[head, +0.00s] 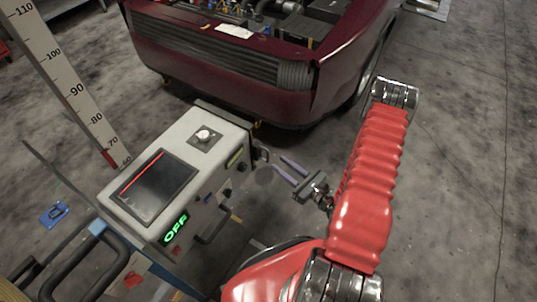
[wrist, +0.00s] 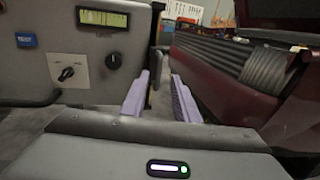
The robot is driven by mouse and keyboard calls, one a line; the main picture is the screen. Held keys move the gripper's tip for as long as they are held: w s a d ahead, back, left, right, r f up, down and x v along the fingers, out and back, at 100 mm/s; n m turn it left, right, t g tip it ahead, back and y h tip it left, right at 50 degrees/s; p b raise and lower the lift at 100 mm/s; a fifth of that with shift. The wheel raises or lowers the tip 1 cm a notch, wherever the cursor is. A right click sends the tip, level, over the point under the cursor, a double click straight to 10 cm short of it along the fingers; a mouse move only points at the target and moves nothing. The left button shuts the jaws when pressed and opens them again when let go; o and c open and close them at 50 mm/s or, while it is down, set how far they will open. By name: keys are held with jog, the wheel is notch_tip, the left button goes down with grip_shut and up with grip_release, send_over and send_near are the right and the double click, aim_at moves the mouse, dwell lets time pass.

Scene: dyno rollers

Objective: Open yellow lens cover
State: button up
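My gripper (head: 280,163) has two lilac fingers, apart and with nothing between them. It points left at the right end of the grey machine (head: 215,133), close to a dark bracket (head: 262,155) on that end. In the wrist view the open fingers of my gripper (wrist: 161,76) reach forward into the gap between the machine's panel (wrist: 75,83) and the dark red car. I cannot make out a yellow lens cover in either view. A faint dark round shape (head: 264,176) shows by the bracket; I cannot tell what it is.
The dark red car (head: 225,55) with its hood open stands behind the machine. A tall measuring scale (head: 75,88) stands at left. The floor at right is clear.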

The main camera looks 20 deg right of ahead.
aim_at(268, 161)
jog(key=shift+x, duration=3.85)
grip_shut()
